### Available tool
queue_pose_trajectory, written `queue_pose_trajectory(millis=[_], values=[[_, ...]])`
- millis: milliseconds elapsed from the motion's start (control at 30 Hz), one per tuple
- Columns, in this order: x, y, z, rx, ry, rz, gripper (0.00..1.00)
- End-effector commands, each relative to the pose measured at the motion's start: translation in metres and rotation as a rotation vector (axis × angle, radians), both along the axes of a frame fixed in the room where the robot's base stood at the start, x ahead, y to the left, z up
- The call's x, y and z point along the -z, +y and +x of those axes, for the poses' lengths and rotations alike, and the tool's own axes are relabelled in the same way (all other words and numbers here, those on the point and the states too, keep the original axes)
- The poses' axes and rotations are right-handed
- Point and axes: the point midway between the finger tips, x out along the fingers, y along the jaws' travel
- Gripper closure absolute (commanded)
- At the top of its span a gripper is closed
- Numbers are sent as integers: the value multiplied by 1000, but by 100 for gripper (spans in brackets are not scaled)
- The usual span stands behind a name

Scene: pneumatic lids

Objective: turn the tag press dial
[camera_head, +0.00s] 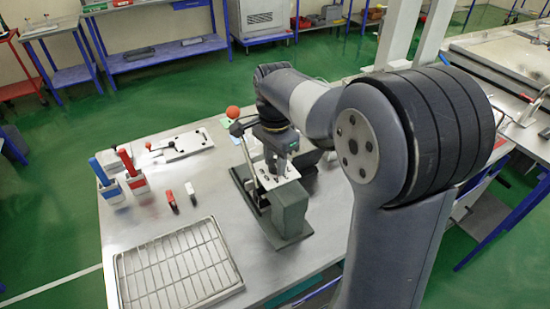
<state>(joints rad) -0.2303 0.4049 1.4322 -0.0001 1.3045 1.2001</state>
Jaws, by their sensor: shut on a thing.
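The tag press (291,210) is a dark grey-green machine standing on the metal bench. It has a pale top plate and a lever (245,152) that ends in an orange ball. My gripper (279,174) reaches down onto the top of the press, just right of the lever. Its jaws are shut on the dial there. The dial itself is mostly hidden by the jaws, and its turned position cannot be read.
A wire-grid tray (122,285) lies at the bench's front left. Red (133,175) and blue (107,183) handled holders and small red (171,199) and white (190,190) pieces stand behind it. A white plate with a lever (187,144) lies further back.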

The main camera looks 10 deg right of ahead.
Motion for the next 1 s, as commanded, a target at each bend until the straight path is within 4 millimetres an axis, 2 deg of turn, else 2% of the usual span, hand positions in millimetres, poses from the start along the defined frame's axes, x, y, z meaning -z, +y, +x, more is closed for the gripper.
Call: queue_pose_trajectory(millis=[1000], values=[[-1, 0, 0, -958, 0, 0, 93]])
